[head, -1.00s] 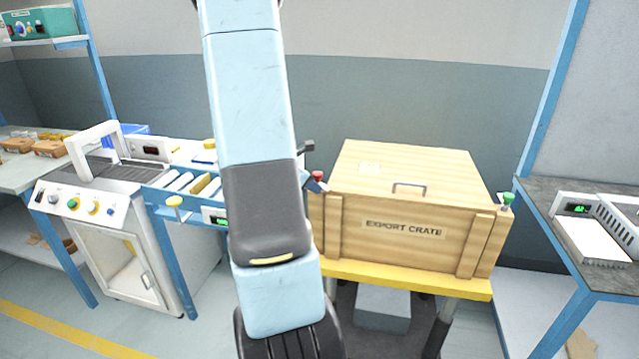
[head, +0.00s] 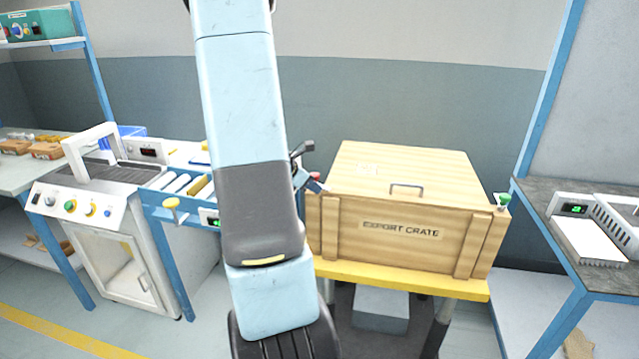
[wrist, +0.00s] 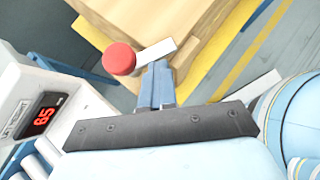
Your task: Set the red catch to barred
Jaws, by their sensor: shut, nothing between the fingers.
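The wooden export crate (head: 400,210) stands closed on a yellow-topped stand. The red catch (head: 315,176) is at its upper left corner, mostly hidden behind my gripper in the head view. In the wrist view the red catch (wrist: 119,58) shows as a round red knob with a pale flat bar beside it. My gripper (wrist: 156,78) is shut and empty, its blue fingertips close beside the bar. I cannot tell whether they touch it. In the head view my gripper (head: 312,184) is at the crate's left corner, partly hidden by my arm.
A green catch (head: 504,201) is at the crate's right corner. A blue-framed roller conveyor (head: 160,197) and a white machine (head: 85,215) stand to the left. A grey-topped bench (head: 535,205) stands to the right. The crate lid carries a metal handle (head: 407,187).

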